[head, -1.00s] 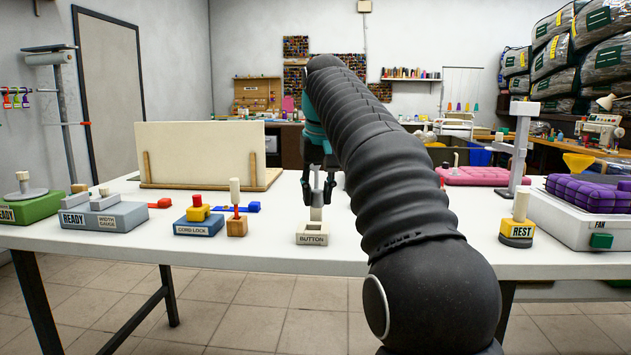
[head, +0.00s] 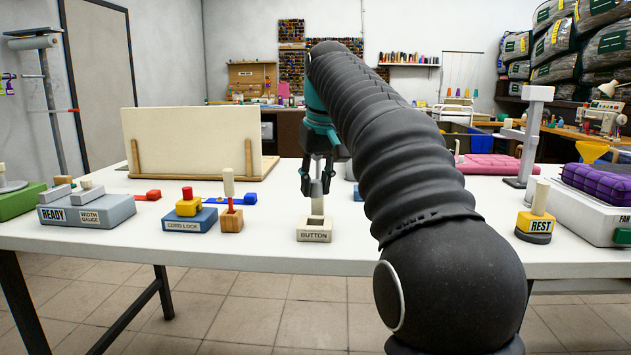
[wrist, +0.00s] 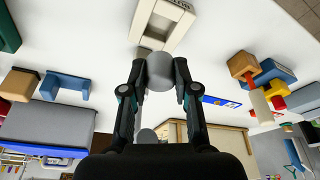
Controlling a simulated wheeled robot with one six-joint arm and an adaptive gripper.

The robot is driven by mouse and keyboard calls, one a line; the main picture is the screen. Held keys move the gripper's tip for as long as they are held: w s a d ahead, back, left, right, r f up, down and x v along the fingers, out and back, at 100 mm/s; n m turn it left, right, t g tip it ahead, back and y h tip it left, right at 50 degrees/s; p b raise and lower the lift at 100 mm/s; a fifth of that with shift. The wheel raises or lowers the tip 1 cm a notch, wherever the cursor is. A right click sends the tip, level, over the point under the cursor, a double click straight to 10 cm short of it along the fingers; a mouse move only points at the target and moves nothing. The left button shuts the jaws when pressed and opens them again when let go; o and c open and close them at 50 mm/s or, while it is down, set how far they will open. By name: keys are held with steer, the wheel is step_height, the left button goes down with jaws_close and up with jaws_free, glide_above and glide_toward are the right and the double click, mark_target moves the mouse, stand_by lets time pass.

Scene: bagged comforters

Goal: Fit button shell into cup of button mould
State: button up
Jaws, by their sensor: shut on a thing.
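The button mould (head: 314,236) is a small off-white block marked BUTTON at the table's front edge. In the wrist view the mould (wrist: 188,17) is at the top, with a recess in its face. My gripper (head: 317,189) is above the mould, pointing down. It is shut on a grey, round-ended piece (wrist: 156,70), which I take for the button shell. In the wrist view the piece sits between both fingertips and overlaps the mould's near edge. The fingers partly hide it in the head view, and I cannot tell whether it touches the mould.
The blue cord lock block (head: 190,221) and a wooden block with a pale peg (head: 232,219) stand left of the mould. A yellow REST stand (head: 535,226) is at the right. A cream board (head: 192,142) stands behind. My arm hides table to the right.

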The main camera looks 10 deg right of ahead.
mark_target(317, 198)
steer(key=shift+f+b, duration=1.45)
steer(key=shift+f, duration=0.8)
steer(key=shift+p, duration=0.6)
steer(key=shift+f+b, duration=0.45)
steer(key=shift+f, duration=0.2)
stand_by(0.5)
steer(key=o, duration=1.5)
steer(key=shift+c, duration=0.2)
steer(key=shift+r, duration=0.1)
steer(key=shift+p+v, duration=1.7)
steer(key=shift+v, duration=0.55)
steer(key=shift+w+v, duration=0.25)
steer(key=shift+v, duration=0.9)
